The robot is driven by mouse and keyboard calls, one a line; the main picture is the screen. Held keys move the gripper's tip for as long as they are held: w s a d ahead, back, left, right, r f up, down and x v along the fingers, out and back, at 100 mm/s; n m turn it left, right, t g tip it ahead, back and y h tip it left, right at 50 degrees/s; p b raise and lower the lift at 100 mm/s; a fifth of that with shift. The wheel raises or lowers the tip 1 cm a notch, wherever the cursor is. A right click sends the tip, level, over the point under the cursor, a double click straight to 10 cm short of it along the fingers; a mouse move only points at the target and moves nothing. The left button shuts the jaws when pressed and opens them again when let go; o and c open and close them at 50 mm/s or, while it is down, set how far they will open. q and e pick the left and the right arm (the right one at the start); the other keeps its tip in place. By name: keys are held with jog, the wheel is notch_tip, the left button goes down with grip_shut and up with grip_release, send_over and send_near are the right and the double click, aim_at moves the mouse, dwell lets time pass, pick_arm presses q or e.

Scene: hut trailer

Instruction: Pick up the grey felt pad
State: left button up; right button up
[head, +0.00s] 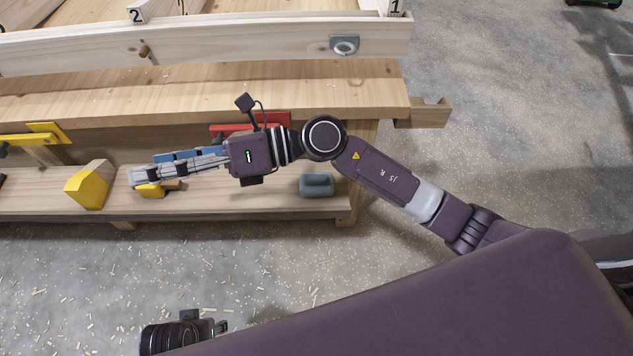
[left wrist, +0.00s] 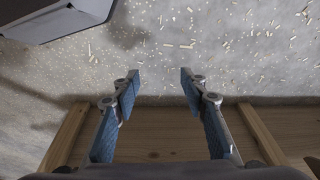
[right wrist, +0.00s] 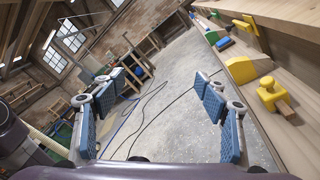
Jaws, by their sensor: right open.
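A grey, rounded, soft-edged block (head: 316,185), which looks like the grey felt pad, lies near the right end of the lower shelf of the workbench in the head view. My right gripper (head: 137,178) reaches left over that shelf, well to the left of the pad and apart from it. In the right wrist view my right gripper (right wrist: 158,88) is open and empty; the pad does not show there. My left gripper (left wrist: 157,85) is open and empty in the left wrist view, above the floor and a wooden edge.
A yellow block (head: 90,186) and a yellow tool with a wooden handle (head: 152,190) are on the lower shelf (head: 235,208) near my right gripper. A red thing (head: 222,130) is behind my right wrist. The bench top (head: 210,88) overhangs the shelf. The floor in front is open.

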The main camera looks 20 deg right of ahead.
notch_tip(320, 180, down, 6)
jog(key=d+n+g+h, duration=0.1)
jog(key=n+g+h, duration=0.1)
jog(key=n+h, duration=0.45)
jog(key=h, duration=1.2)
send_over(317, 177)
jog(key=shift+y, duration=0.25)
jog(key=f, duration=1.3)
jog(key=shift+s, duration=0.25)
jog(key=f, duration=0.4)
jog(key=f+b, duration=0.1)
jog(key=f, duration=0.1)
jog(key=shift+w+f, duration=0.2)
jog(key=shift+w, duration=0.05)
jog(key=shift+f, duration=0.5)
pick_arm(q)
jog(key=r, duration=0.4)
jog(key=shift+w+r, duration=0.1)
jog(key=shift+w, duration=0.1)
pick_arm(e)
jog(key=c, duration=1.2)
jog(key=shift+c, duration=0.2)
